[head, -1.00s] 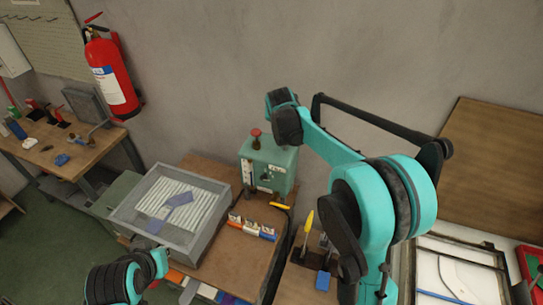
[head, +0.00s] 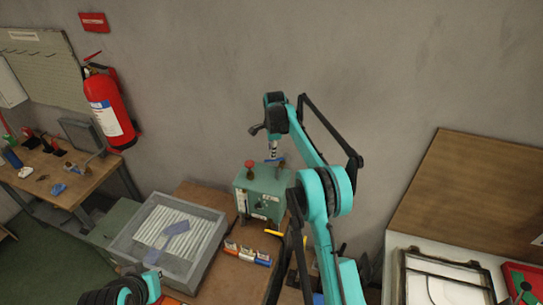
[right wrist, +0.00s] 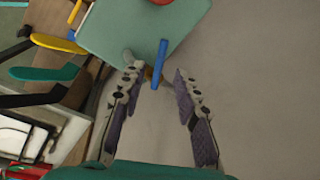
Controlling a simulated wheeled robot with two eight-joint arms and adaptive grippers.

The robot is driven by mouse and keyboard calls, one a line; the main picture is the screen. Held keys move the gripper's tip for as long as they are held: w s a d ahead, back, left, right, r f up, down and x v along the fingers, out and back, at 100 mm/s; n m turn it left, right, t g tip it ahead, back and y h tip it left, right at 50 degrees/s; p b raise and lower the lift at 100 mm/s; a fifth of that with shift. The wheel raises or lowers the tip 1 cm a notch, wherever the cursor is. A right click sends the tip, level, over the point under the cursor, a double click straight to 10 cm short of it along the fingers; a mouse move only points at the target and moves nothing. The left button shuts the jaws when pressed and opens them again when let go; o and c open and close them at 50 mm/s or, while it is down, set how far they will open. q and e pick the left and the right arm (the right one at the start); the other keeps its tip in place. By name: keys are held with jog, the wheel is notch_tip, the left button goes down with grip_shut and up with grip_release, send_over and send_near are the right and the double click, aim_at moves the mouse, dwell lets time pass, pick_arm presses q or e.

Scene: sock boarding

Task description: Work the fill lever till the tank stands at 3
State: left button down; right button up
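The green tank box (head: 262,193) stands on the wooden bench against the wall, with a red knob (head: 250,165) on top. A pale upright strip (head: 242,201) shows on its front; its level is too small to read. In the right wrist view, a blue lever handle (right wrist: 159,63) stands at the edge of the green box top (right wrist: 125,30). My right gripper (right wrist: 155,72) is open, its fingers apart on either side of the handle's line, with no clear contact. It also shows above the box in the head view (head: 273,158). My left arm shows at the bottom left; its fingers are not clear.
A grey tray (head: 130,248) with a ribbed bottom and a blue piece inside lies left of the box. Several small orange, white and blue items (head: 247,254) lie in front of the box. A fire extinguisher (head: 108,108) hangs on the wall at left.

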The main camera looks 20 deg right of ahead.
jog(key=f, duration=0.2)
jog(key=w+f, duration=0.1)
jog(key=f, duration=0.1)
jog(key=shift+f, duration=0.4)
grip_shut()
